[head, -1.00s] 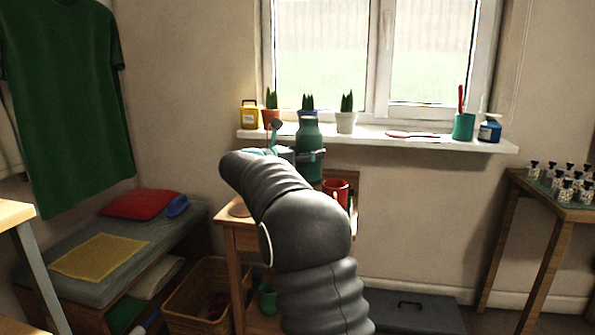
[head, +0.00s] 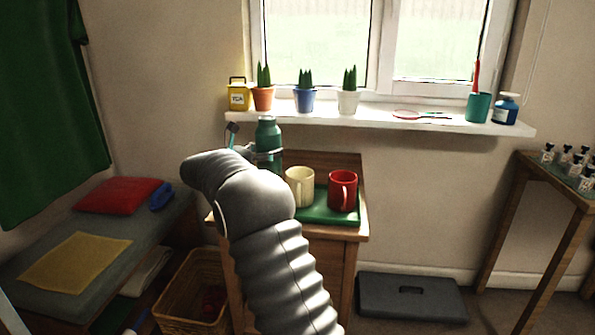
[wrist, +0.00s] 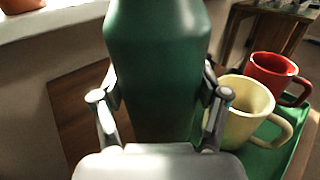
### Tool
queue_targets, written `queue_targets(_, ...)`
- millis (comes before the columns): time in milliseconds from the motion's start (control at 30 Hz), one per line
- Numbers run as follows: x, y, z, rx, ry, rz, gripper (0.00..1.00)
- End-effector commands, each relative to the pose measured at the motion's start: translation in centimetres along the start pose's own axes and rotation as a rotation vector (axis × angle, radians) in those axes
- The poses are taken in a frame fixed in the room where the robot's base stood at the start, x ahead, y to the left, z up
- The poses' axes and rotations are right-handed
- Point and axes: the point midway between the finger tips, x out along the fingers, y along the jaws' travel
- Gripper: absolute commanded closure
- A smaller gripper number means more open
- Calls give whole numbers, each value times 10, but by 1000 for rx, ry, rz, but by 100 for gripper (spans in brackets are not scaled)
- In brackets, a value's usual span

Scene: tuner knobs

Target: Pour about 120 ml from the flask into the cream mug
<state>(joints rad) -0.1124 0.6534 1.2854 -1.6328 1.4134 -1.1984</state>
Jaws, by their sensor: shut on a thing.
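The green flask (head: 267,137) is upright in my gripper (head: 266,154), which is shut around its body. In the wrist view the flask (wrist: 157,75) fills the middle, between the two fingers of my gripper (wrist: 158,100); its top is cut off there. The cream mug (head: 299,186) stands on a green tray (head: 318,216), just right of the flask in the head view. The cream mug also shows in the wrist view (wrist: 240,112), open at the top, with its handle to the right. The flask's base is hidden behind my arm in the head view.
A red mug (head: 343,190) stands on the tray right of the cream mug. The tray is on a wooden cabinet (head: 345,236) under the window sill (head: 375,117). Potted plants line the sill behind. A wicker basket (head: 190,300) is on the floor at left.

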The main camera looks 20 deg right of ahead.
Motion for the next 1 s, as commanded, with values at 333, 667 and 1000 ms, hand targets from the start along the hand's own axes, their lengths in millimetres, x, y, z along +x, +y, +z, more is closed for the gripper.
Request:
queue_targets(333, -5, 2, 1, 11, 1, 7, 91)
queue_targets(667, -2, -1, -5, 120, 31, 3, 91)
queue_targets(1000, -1, -4, -22, 330, 91, 2, 91)
